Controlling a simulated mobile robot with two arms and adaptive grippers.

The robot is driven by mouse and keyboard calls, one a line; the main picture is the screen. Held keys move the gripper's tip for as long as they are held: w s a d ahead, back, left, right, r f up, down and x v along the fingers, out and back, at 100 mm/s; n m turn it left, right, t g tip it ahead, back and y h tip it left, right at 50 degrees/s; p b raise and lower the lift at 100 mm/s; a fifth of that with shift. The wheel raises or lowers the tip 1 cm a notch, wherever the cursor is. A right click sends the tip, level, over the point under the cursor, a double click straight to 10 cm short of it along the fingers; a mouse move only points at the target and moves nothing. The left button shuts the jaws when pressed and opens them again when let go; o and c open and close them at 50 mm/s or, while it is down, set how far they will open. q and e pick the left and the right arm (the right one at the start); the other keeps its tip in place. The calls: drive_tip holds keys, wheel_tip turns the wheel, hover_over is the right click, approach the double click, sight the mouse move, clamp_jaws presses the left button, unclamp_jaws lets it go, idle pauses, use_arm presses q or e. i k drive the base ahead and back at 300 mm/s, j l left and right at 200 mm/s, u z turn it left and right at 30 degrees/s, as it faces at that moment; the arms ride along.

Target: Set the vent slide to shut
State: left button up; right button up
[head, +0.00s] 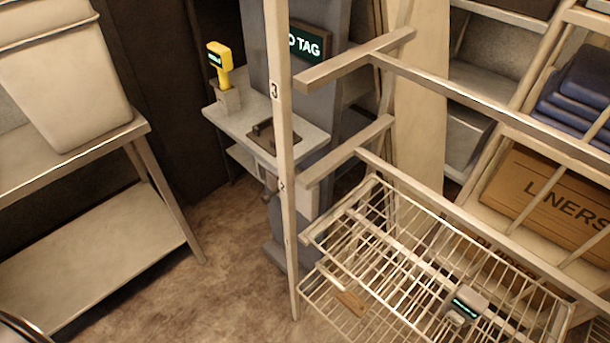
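I cannot make out a vent slide anywhere in the head view. Neither of my grippers shows in it.
A metal table (62,270) with a pale bin (65,85) stands left. A yellow handheld device (220,60) sits on a small stand (222,118). A pale rack post (282,190) and wire basket (400,240) holding a grey display device (465,303) fill the right. Bare floor (215,270) lies between.

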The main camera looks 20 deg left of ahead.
sight(273, 184)
drive_tip(key=u, duration=0.7)
